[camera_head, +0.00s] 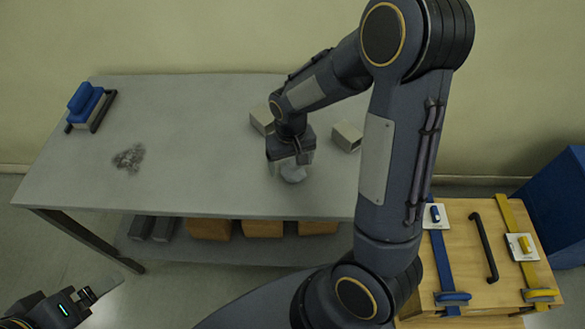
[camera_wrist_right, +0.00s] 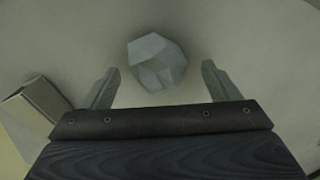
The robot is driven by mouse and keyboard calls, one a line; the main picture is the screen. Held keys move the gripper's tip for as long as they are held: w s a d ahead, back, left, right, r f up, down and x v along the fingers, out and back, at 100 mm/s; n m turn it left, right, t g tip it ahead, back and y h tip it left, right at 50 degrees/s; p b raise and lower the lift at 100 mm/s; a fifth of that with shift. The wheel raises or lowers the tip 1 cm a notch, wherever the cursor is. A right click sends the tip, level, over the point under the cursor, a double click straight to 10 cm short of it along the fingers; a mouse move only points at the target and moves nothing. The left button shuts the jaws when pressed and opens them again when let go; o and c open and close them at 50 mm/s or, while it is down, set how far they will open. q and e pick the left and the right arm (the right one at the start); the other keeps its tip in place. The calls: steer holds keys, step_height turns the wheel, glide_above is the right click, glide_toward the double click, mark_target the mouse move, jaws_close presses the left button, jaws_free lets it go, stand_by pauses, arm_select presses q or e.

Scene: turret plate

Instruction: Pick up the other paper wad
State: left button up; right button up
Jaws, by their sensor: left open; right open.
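A pale grey faceted paper wad (camera_head: 293,171) lies on the grey table (camera_head: 195,130), partly hidden by my right gripper (camera_head: 290,160) just above it. In the right wrist view the wad (camera_wrist_right: 157,62) sits between and slightly beyond the fingertips of the open right gripper (camera_wrist_right: 158,85), touching neither finger. My left gripper (camera_head: 103,287) is open and empty at the lower left, off the table's front edge. No second wad is clearly visible.
Small beige open boxes (camera_head: 347,136) (camera_head: 262,119) flank my right wrist. A wooden case (camera_head: 465,260) with straps stands right. The table's middle is clear.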

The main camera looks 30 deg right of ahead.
mark_target(292, 163)
steer(key=shift+w+d+f, duration=0.1)
steer(key=shift+d+f, duration=0.05)
steer(key=shift+f, duration=1.4)
steer(key=shift+c, duration=0.3)
steer(key=c, duration=0.9)
steer(key=shift+r, duration=0.1)
